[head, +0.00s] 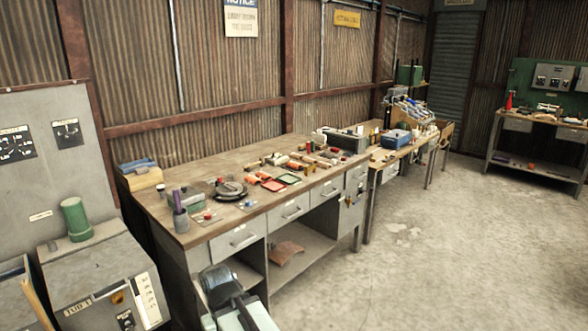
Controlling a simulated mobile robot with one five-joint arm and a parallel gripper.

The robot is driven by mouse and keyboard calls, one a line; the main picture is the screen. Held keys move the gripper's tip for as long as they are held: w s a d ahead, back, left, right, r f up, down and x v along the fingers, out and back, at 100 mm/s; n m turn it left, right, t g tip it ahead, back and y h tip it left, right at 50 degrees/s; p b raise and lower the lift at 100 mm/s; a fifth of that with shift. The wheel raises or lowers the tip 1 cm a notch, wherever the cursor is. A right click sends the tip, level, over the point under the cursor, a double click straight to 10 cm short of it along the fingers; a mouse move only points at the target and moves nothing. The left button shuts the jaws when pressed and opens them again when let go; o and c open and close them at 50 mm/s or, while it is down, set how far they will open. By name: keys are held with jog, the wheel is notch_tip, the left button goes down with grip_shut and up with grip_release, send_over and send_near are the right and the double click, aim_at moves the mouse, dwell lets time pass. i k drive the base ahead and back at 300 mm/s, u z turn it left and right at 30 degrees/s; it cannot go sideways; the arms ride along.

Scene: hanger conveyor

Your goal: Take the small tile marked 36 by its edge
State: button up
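I cannot make out any tile marked 36; no such number is readable at this distance. Small flat pieces lie on the long wooden workbench (205,165), among them a red one (273,185) and a dark-framed green one (289,179). Two pale flat pieces with a red spot (207,216) and a blue spot (248,204) lie near its front edge. A dark and pale-green part, which seems to be my arm, rises at the bottom, in front of the bench and apart from the small pieces. My gripper's fingers cannot be made out there.
A grey cabinet with a green cylinder (75,219) on it stands at left. A dark cup with tools (180,219) and a round dark device (229,188) stand on the near bench end. A second bench (418,143) continues behind. Concrete floor (440,255) is clear at right.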

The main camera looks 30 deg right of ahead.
aim_at(293, 164)
jog(key=z, duration=2.25)
jog(key=i, duration=4.35)
jog(key=u, duration=3.95)
